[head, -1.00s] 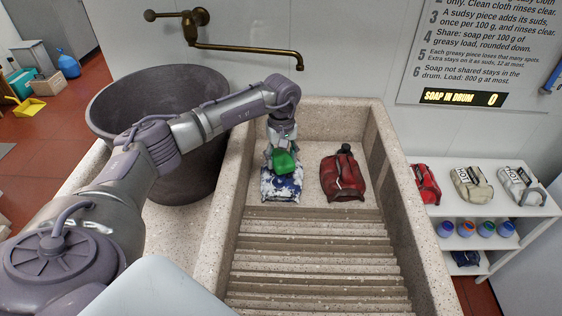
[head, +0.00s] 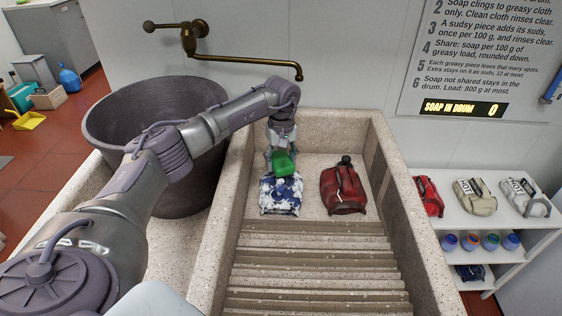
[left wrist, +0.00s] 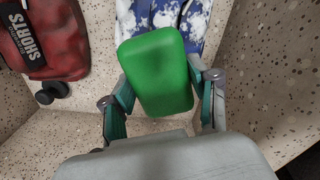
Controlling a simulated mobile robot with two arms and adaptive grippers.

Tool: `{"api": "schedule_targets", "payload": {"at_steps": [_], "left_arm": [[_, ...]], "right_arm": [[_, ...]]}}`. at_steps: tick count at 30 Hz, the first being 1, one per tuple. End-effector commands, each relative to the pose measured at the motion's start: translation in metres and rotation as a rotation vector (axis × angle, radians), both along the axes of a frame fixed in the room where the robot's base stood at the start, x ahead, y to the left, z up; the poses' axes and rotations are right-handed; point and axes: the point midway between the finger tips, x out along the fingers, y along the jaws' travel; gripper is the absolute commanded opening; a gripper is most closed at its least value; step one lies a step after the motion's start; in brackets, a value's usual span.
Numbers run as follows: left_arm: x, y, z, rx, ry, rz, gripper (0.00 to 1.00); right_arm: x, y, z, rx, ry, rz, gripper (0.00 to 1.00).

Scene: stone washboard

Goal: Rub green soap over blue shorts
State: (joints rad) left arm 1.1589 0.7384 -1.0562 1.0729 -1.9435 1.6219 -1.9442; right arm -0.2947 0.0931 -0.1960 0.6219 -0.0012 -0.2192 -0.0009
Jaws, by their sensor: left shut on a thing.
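The green soap (head: 284,164) is a rounded block held between the fingers of my left gripper (head: 283,152). In the left wrist view, the soap (left wrist: 160,72) sits between both fingers of the gripper (left wrist: 165,90). The blue shorts (head: 281,196) are a folded blue-and-white mottled bundle on the basin floor, at the top of the ridges. They also show at the top of the left wrist view (left wrist: 190,18), partly hidden by the soap. The soap is over their back edge; I cannot tell if it touches them. My right gripper is not in view.
A red bundle (head: 343,190) labelled shorts lies right of the blue ones. Stone basin walls (head: 400,190) stand around, with washboard ridges (head: 315,265) in front. A dark drum (head: 115,110) stands left, a brass tap (head: 240,58) above, and a white shelf (head: 500,205) right.

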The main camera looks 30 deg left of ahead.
Motion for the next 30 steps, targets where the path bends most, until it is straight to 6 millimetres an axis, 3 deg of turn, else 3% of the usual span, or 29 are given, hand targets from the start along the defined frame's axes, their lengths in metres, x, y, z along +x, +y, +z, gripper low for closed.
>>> {"api": "schedule_targets", "payload": {"at_steps": [13, 21, 30], "left_arm": [[0.001, 0.000, 0.049, -0.001, -0.003, 0.000, 0.06], [0.001, 0.000, 0.076, 0.000, -0.003, 0.000, 0.06], [0.000, 0.000, 0.078, 0.000, -0.002, 0.000, 0.06]], "right_arm": [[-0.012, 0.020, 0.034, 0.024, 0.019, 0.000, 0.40], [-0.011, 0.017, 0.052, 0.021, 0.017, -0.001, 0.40], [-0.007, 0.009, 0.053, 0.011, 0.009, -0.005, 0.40]]}}
